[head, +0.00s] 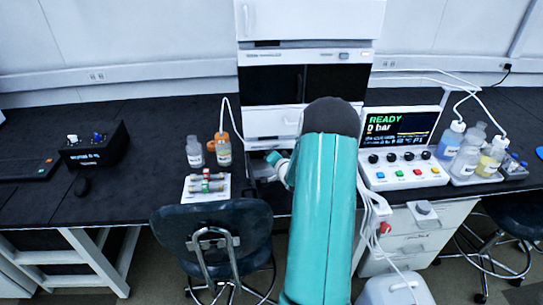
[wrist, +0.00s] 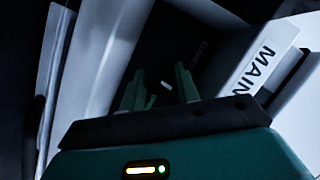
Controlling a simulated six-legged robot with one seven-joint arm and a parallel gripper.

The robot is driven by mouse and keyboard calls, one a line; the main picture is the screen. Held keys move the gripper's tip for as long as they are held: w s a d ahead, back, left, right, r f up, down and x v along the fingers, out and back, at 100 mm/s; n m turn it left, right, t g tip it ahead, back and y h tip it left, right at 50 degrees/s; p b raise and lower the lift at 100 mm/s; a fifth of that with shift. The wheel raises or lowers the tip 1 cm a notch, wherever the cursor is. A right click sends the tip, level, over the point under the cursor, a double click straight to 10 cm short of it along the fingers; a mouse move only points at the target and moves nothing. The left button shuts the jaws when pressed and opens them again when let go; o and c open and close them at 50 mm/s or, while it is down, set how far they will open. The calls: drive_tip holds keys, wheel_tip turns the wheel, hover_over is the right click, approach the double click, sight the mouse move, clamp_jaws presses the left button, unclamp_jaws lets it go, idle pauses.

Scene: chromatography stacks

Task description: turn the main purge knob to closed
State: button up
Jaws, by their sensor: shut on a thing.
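In the wrist view, my gripper (wrist: 160,72) has its two green fingers on either side of the dark main purge knob (wrist: 151,98). It is shut on the knob. A short white mark shows on the knob between the fingers. A white label reading "MAIN" (wrist: 256,72) is to the right, tilted. Faint small lettering on the dark panel (wrist: 203,48) is too dim to read surely. In the head view, my teal arm reaches to the low front of the white chromatography stack (head: 272,121), and the knob is hidden there.
A control box (head: 400,172) with a screen reading "READY 0 bar" (head: 398,126) stands right of the stack, with bottles (head: 468,150) beyond it. A vial rack (head: 207,186) and two bottles stand to the left. A dark chair (head: 213,226) is in front.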

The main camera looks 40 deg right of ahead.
drive_tip(key=shift+n, duration=0.4)
idle(0.3)
drive_tip(key=o, duration=0.7)
drive_tip(key=shift+s, duration=0.1)
drive_tip(key=v, duration=1.3)
drive_tip(key=shift+s+a+r, duration=0.15)
drive_tip(key=shift+a+r, duration=0.15)
drive_tip(key=shift+a, duration=0.05)
